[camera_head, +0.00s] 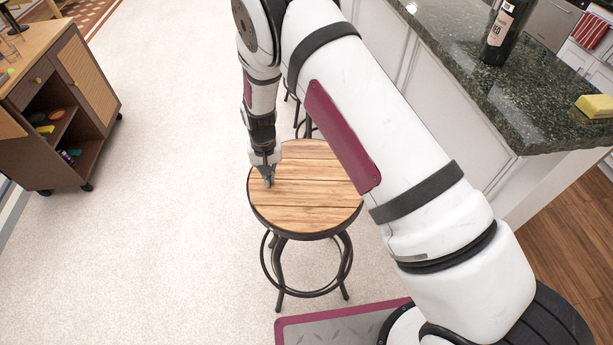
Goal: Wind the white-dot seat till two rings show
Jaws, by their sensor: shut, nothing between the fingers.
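A round stool with a wooden plank seat (309,212) and a dark rim stands in the middle of the head view. Its dark metal legs and ring (279,272) show below the seat. My gripper (269,184) points down at the left part of the seat, fingers closed together with nothing between them. Its tips are at or just above the wood; I cannot tell if they touch. I see no white dot on the visible seat. My arm hides part of the right and far side of the seat. Any rings on the stool's screw are hidden under the seat.
A green-black stone counter (478,84) is at right, with a dark bottle (506,30) and a yellow sponge (595,106). Another stool's legs (297,105) show behind. A wooden cart (62,105) on wheels stands at left. The pale floor between cart and stool is clear.

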